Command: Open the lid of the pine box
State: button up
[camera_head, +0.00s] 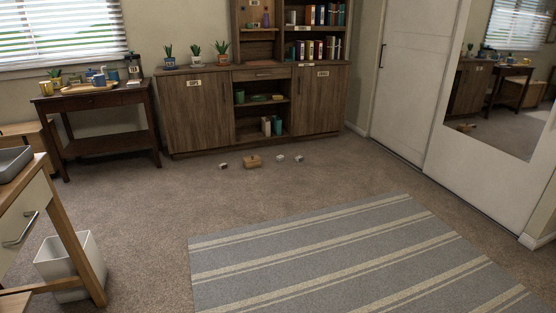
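A small light-brown wooden box (252,162) sits on the carpet in front of the cabinet. It may be the pine box, but it is too small to be sure. A small knob-like shape shows on its top, and its lid looks shut. My gripper is not in view.
Small pale objects (280,158) lie on the carpet on both sides of the box. A cabinet (196,115) with potted plants stands behind. A dark side table (97,101) holds cups. A striped rug (330,255) lies in front. A white bin (68,265) stands left; carpet between is clear.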

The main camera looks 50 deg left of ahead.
aim_at(248, 159)
jog(key=u, duration=2.45)
jog(key=i, duration=3.5)
jog(key=z, duration=1.3)
